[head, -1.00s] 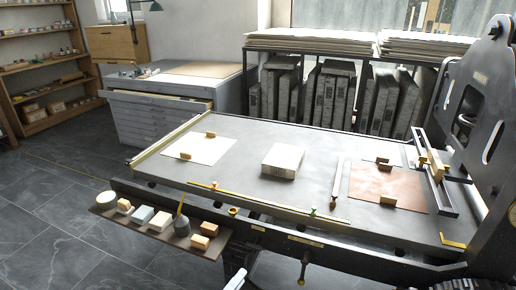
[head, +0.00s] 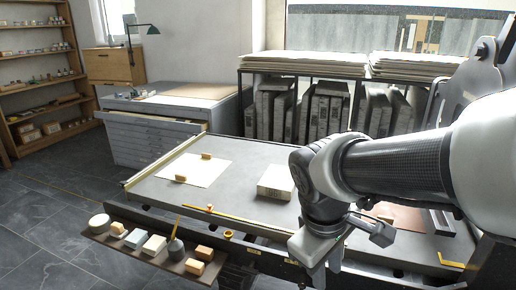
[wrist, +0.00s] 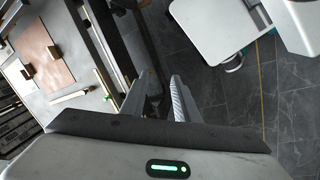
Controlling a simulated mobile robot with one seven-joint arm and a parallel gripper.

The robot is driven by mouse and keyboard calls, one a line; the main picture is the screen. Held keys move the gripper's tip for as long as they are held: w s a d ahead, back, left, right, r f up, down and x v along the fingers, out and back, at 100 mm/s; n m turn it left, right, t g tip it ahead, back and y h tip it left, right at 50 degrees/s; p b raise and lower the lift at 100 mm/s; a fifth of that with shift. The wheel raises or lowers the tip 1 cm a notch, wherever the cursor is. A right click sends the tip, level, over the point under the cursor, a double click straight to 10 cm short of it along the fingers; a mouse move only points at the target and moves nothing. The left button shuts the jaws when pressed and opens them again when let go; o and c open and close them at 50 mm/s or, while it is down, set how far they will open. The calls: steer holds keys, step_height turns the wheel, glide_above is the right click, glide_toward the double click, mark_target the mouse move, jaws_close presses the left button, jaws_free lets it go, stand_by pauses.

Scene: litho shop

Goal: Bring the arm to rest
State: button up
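My arm reaches in from the right of the head view, across the right part of the press bed (head: 235,205). My gripper (head: 328,270) hangs at its end, fingers downward, near the bed's front edge. In the wrist view the two fingers of my gripper (wrist: 159,80) stand apart with nothing visible between them. The arm hides much of the right side of the bed, including part of the copper-coloured plate (head: 408,217). That plate shows in the wrist view (wrist: 42,52) with small wooden blocks at its edges.
A white sheet (head: 203,171) with two wooden blocks and a pale block (head: 276,182) lie on the bed. A front ledge (head: 140,262) carries several small blocks, a round tin and a dark pot. A grey drawer cabinet (head: 160,130) stands behind left. Floor at left is clear.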

steer(key=s+r+m+t+y+p, duration=0.1)
steer(key=r+m+p, duration=0.3)
steer(key=r+p, duration=0.6)
steer(key=s+d+r+m+t+y+p, duration=0.1)
steer(key=s+r+m+p, duration=0.3)
steer(key=r+p, duration=0.5)
step_height(320, 180, up, 7)
steer(key=shift+r+t+p, duration=0.2)
steer(key=shift+t+p, duration=0.2)
steer(key=shift+t, duration=0.5)
